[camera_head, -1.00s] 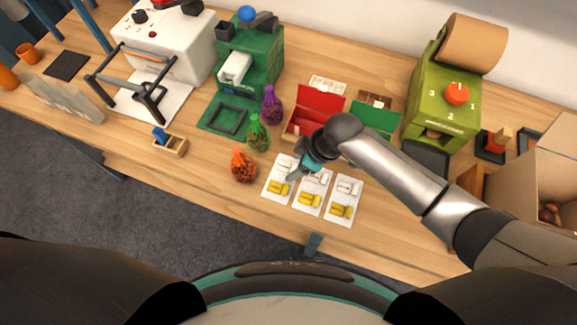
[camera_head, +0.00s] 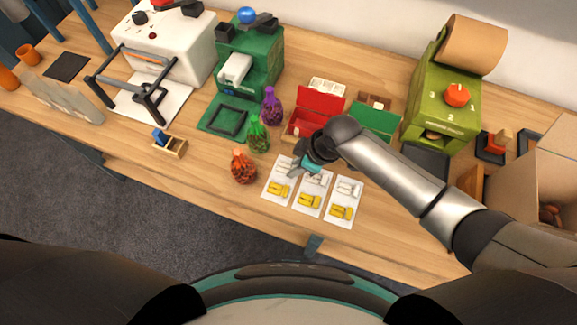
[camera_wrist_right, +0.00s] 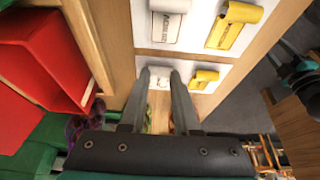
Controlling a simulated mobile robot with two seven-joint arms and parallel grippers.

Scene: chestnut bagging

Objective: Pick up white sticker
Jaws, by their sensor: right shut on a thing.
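Three white cards lie side by side on the table, each with white stickers on its upper part and yellow ones below: a left card (camera_head: 269,195), a middle card (camera_head: 300,208) and a right card (camera_head: 337,219). My right gripper (camera_head: 295,170) is low over the top of the left card, partly hiding its white sticker. In the right wrist view, the fingers (camera_wrist_right: 160,72) are shut on that white sticker (camera_wrist_right: 157,84), beside a yellow sticker (camera_wrist_right: 204,78). Another card's white sticker (camera_wrist_right: 166,30) shows above. My left gripper is not in view.
Orange (camera_head: 243,168), green (camera_head: 257,135) and purple (camera_head: 271,107) net bags stand left of the cards. An open red box (camera_head: 319,101) and a green box (camera_head: 375,120) stand behind. A green dispenser (camera_head: 436,105) and a cardboard box (camera_head: 550,165) are on the right.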

